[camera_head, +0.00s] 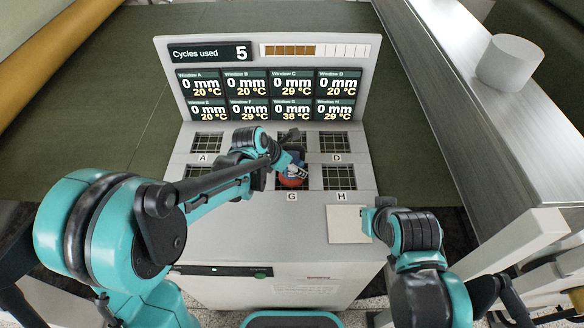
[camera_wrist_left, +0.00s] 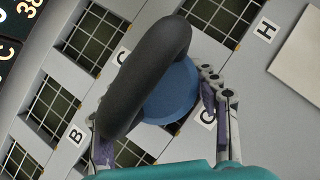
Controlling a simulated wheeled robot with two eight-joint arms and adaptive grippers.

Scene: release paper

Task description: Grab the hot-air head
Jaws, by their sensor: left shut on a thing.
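The hot-air head has a dark, thick curved handle (camera_wrist_left: 150,70) and a round blue body (camera_wrist_left: 172,92) in the left wrist view. In the head view its blue and orange-red lower part (camera_head: 291,181) shows over window G. My left gripper (camera_head: 290,160) is shut on the hot-air head, with one finger on each side of it in the left wrist view. The grip contact is partly hidden by the handle and arm. My right gripper (camera_head: 372,216) is at the right, by the pale square pad; its fingers do not show clearly.
A grey panel (camera_head: 182,172) holds several gridded windows, with a display board (camera_head: 263,78) behind reading 5 cycles used and 38 °C for window G. A pale square pad (camera_head: 345,228) lies at the front right. A white cylinder (camera_head: 509,62) stands on the right-hand ledge.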

